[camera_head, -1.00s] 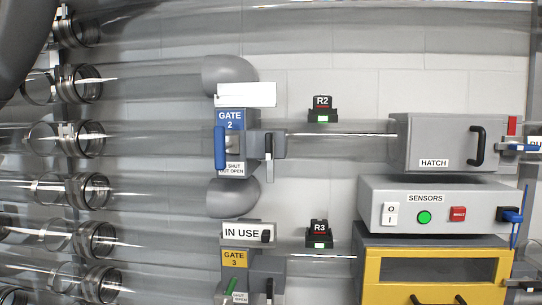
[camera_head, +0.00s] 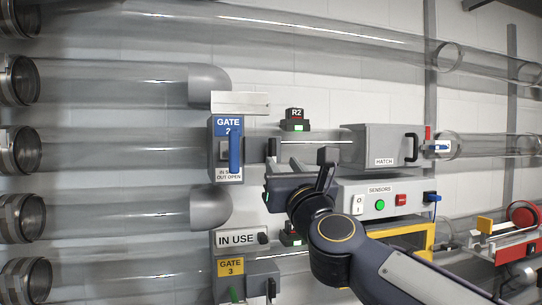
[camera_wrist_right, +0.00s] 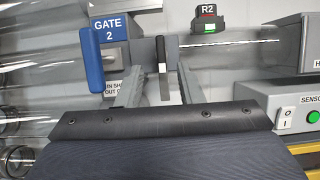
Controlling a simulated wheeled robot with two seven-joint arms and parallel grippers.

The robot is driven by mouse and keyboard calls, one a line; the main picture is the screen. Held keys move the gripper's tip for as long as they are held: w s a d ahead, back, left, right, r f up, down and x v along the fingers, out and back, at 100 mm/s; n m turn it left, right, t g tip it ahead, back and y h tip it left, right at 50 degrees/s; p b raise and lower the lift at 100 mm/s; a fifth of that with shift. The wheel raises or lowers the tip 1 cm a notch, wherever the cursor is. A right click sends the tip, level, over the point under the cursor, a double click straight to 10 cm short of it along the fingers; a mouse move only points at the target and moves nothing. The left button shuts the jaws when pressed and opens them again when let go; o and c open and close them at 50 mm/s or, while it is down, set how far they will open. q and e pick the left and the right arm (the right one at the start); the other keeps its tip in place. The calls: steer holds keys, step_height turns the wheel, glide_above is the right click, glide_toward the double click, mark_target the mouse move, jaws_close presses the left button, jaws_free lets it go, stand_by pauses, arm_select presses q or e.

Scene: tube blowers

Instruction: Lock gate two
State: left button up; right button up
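Gate two (camera_head: 228,122) has a blue label panel, also seen in the right wrist view (camera_wrist_right: 106,26). Its upright blue handle (camera_head: 235,151) hangs in front of the panel; it also shows in the right wrist view (camera_wrist_right: 92,62). A dark upright lever (camera_head: 272,148) with a pale lower part stands just right of the gate, also in the right wrist view (camera_wrist_right: 162,52). My right gripper (camera_head: 297,170) is below and right of the gate. In the wrist view its fingers (camera_wrist_right: 160,76) are spread either side of the lever's lower end; contact is unclear. My left gripper is out of view.
A blank pale plate (camera_head: 240,103) sits above gate two. Gate three (camera_head: 231,266) with an IN USE sign (camera_head: 240,239) is below. The hatch box (camera_head: 385,145), sensors box (camera_head: 380,186) and R2 indicator (camera_head: 294,120) are to the right. Clear tubes run across the wall.

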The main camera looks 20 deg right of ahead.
mark_target(274, 150)
steer(key=p+x, duration=0.2)
steer(key=x, duration=0.4)
steer(key=shift+w, duration=0.2)
steer(key=shift+w+r+p, duration=0.1)
steer(key=shift+w+p, duration=0.25)
steer(key=shift+w, duration=0.1)
steer(key=shift+c, duration=0.3)
jaws_close()
